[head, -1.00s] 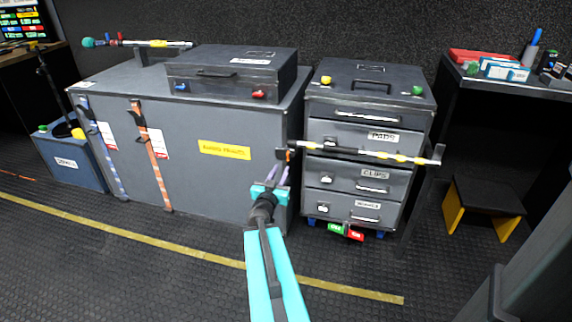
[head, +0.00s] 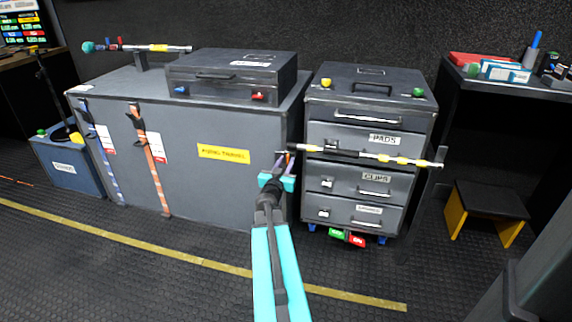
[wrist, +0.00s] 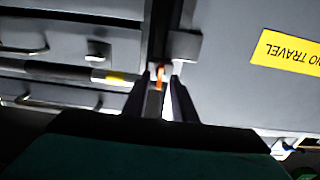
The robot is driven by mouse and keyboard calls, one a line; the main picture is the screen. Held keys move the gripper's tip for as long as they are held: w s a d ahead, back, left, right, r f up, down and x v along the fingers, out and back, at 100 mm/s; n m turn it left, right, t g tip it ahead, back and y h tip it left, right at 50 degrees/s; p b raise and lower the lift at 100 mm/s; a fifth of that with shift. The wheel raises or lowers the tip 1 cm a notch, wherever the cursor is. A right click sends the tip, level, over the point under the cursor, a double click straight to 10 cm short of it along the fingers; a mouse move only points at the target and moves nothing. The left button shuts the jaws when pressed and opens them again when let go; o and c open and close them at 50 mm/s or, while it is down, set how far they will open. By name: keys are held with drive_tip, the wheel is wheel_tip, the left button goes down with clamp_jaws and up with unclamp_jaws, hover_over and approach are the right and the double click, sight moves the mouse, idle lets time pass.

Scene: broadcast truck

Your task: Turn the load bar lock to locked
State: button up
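A load bar (head: 375,157), dark with yellow and pale bands, runs across the front of the drawer cabinet. It also shows in the wrist view (wrist: 60,68). A small orange piece (wrist: 160,72), apparently the bar's lock, sits at the bar's end near the gap between cabinet and large case. My gripper (head: 286,155) is at that left end. In the wrist view, my gripper (wrist: 162,74) has its two dark fingers apart, with the orange piece between the tips. Contact with it cannot be told. The lock's markings are not readable.
The drawer cabinet (head: 340,180) has green and red pedals (head: 347,237) at its foot. The large grey case (head: 215,185) with a yellow label stands close on the left, a black box (head: 230,75) on top. A step stool (head: 488,212) stands right. The floor in front is clear.

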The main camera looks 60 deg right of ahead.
drive_tip(key=shift+d, duration=0.1)
clamp_jaws()
drive_tip(key=shift+m, duration=0.5)
drive_tip(key=m, duration=0.7)
drive_tip(key=shift+s+f, duration=0.1)
drive_tip(key=m+b, duration=0.1)
drive_tip(key=m, duration=0.4)
drive_tip(key=shift+f, duration=0.15)
drive_tip(key=m+b, duration=0.2)
drive_tip(key=m, duration=0.3)
idle(0.4)
